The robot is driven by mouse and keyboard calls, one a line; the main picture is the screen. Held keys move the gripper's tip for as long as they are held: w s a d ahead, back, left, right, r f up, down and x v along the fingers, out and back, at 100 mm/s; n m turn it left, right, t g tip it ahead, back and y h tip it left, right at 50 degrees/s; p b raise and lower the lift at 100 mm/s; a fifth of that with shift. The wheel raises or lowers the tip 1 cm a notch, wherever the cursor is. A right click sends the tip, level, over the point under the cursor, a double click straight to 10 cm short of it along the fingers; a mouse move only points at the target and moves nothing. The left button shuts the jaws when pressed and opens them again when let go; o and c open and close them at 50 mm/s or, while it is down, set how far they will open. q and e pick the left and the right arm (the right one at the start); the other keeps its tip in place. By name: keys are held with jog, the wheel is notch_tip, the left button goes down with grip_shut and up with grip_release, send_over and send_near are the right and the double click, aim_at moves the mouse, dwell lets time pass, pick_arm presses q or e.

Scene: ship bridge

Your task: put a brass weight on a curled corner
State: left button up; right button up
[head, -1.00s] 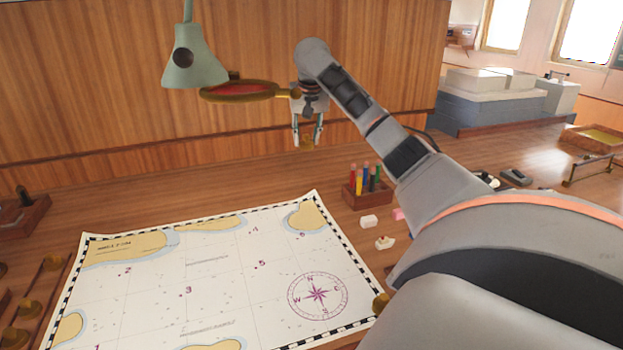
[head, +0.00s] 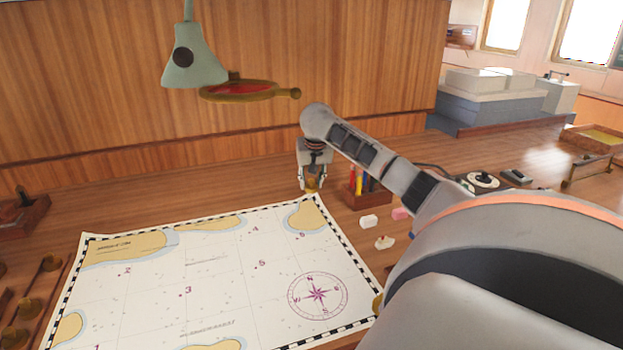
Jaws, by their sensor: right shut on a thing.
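The nautical chart (head: 215,270) lies on the wooden table, its far right corner (head: 308,210) just below my right gripper. My right gripper (head: 313,186) points down and is shut on a small brass weight (head: 312,188), held at or just above that corner; I cannot tell whether the weight touches the paper. Another brass weight (head: 377,304) shows partly at the chart's near right edge, partly hidden by my arm. My left gripper is not in view.
A wooden pencil holder (head: 366,194) stands close to the right of my gripper, partly hidden. A green lamp (head: 193,62) hangs above. The table behind the chart is clear.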

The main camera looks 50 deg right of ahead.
aim_at(312, 188)
jog(key=shift+f, duration=2.05)
jog(key=o, duration=1.3)
jog(key=shift+f, duration=0.15)
jog(key=v, duration=1.2)
